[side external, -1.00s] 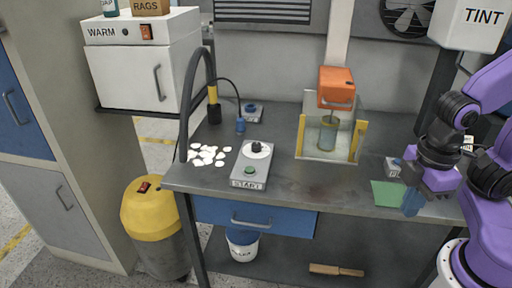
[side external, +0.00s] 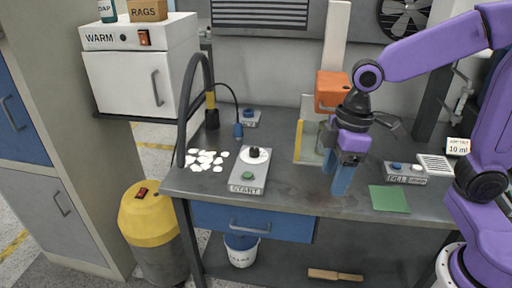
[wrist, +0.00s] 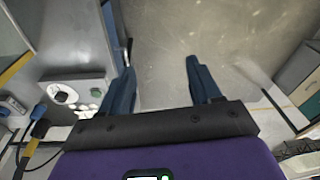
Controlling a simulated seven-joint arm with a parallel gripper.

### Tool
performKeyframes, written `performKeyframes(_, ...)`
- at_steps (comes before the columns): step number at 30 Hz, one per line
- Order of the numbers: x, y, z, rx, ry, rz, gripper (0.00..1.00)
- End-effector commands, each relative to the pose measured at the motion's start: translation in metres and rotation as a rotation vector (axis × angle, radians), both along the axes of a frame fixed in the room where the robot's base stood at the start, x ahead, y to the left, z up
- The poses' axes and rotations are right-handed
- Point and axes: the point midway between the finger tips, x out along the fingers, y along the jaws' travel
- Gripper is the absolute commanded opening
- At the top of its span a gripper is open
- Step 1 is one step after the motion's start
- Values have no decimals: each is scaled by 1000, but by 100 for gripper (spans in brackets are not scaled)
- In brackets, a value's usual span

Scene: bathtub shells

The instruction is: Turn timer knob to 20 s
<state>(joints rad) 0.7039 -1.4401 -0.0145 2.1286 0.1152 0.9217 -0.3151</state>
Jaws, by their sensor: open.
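The timer knob (side external: 254,152) is a small black knob on a white dial (side external: 262,156). The dial is at the far end of a grey box (side external: 246,178) with a green button and a START label. The knob's setting is too small to read. My gripper (side external: 341,186) hangs over the middle of the bench, to the right of the box and apart from it, fingers pointing down. In the wrist view my gripper (wrist: 160,80) has its two blue fingers spread with nothing between them. A grey box with a pale round dial (wrist: 61,96) shows at left there.
White shells (side external: 205,160) lie left of the timer box. An orange-headed device (side external: 331,88) in a yellow-edged stand is behind my gripper. A green mat (side external: 389,198) and a FILL box (side external: 404,172) are to the right.

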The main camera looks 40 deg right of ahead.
Motion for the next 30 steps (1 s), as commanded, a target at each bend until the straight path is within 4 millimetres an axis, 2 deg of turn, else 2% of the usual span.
performKeyframes(1,21,3,1,12,-4,-18,63)
performKeyframes(8,111,4,6,70,-38,-75,63)
performKeyframes(14,189,-16,6,116,-86,-125,63)
performKeyframes(18,241,-41,3,140,-127,-158,63)
performKeyframes(24,294,-82,-2,160,-183,-195,63)
performKeyframes(30,315,-104,-5,166,-213,-210,63)
